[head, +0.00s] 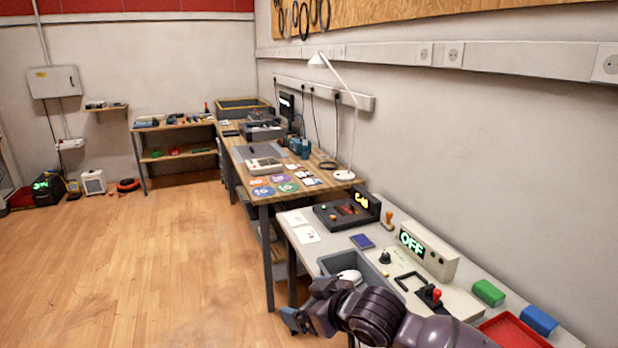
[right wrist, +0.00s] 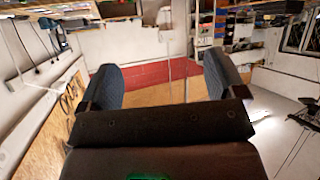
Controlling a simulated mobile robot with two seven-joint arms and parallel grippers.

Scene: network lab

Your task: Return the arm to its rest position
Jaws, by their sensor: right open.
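My right arm comes in from the lower right of the head view. Its gripper (head: 295,320) is at the front edge of the near bench, beside the grey bin. In the right wrist view the two blue-grey fingers (right wrist: 163,88) stand wide apart with nothing between them. That view is turned over, with the room behind the fingers. My left gripper is not in the head view.
The near bench (head: 303,262) holds a grey bin (head: 375,267) with a white object, an "OFF" display box (head: 430,252), a red-knobbed joystick (head: 433,295), green (head: 488,292) and blue (head: 538,320) blocks, and a red tray (head: 510,333). Open wooden floor (head: 150,270) lies left.

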